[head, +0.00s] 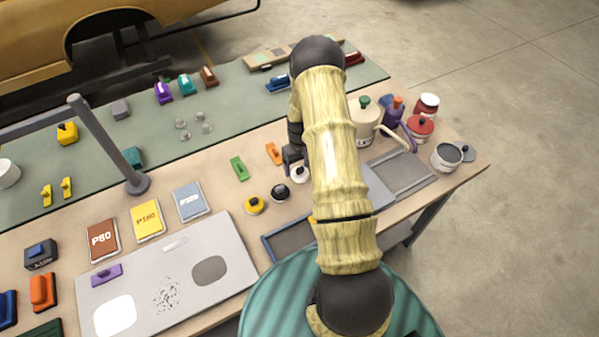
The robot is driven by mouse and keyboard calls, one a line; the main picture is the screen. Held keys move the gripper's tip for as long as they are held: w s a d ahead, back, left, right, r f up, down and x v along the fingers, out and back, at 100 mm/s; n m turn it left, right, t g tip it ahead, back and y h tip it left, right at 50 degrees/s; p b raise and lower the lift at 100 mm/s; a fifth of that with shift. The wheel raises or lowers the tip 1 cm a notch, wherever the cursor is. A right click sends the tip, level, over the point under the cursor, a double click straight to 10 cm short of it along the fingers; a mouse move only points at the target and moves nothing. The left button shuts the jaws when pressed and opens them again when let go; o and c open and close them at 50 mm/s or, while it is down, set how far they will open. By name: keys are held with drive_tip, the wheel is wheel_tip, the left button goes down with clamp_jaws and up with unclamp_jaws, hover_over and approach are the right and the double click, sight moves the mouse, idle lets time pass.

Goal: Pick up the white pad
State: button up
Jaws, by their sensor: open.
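The white pad (300,176) is a small round disc with a dark knob on top. It sits on the wooden bench in the head view, at the right end of a short row with a black pad (280,193) and a yellow pad (254,205). My gripper (294,165) is just above and behind the white pad in the picture, and covers part of it. Its jaws are open. Whether the fingers are around the knob or only over it cannot be told. My arm hides the bench to the right of the pad.
Orange (273,153) and green (239,168) blocks lie to the left of my gripper. A blue-edged tray (290,240) lies in front. Pots, including a cream one (364,125), stand beyond my arm. A grey panel (150,300) and sandpaper packs (147,221) lie at left.

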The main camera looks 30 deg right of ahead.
sight(300, 168)
drive_tip(key=shift+f+p, duration=0.6)
drive_tip(key=shift+f, duration=1)
drive_tip(key=c, duration=1)
